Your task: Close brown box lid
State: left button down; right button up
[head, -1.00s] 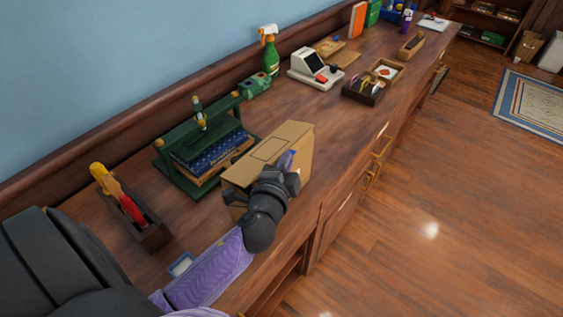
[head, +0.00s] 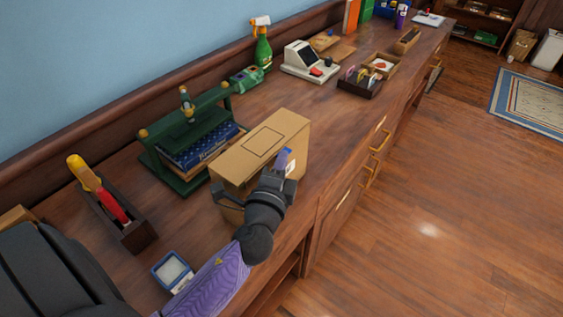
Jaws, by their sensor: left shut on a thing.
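The brown box (head: 236,160) is a cardboard carton on the wooden counter. Its lid (head: 262,139) lies flat or nearly flat across the top, with a rectangular outline on it. My left gripper (head: 278,170) is at the box's near side, just below the lid's edge, and is shut on part of the box. The gripper and wrist hide much of the near face, so the exact contact is hard to see. My right gripper is out of view.
A green press (head: 188,172) with books stands close behind the box. A wooden caddy (head: 130,232) with red and yellow tools is at left, a small blue-rimmed dish (head: 171,271) in front. A cash register (head: 308,65) stands farther back. Counter right of the box is clear.

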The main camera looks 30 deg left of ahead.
pick_arm(q)
jog(key=shift+f, duration=0.1)
jog(key=c, duration=0.8)
grip_release()
jog(key=b+v, duration=0.2)
jog(key=v, duration=0.8)
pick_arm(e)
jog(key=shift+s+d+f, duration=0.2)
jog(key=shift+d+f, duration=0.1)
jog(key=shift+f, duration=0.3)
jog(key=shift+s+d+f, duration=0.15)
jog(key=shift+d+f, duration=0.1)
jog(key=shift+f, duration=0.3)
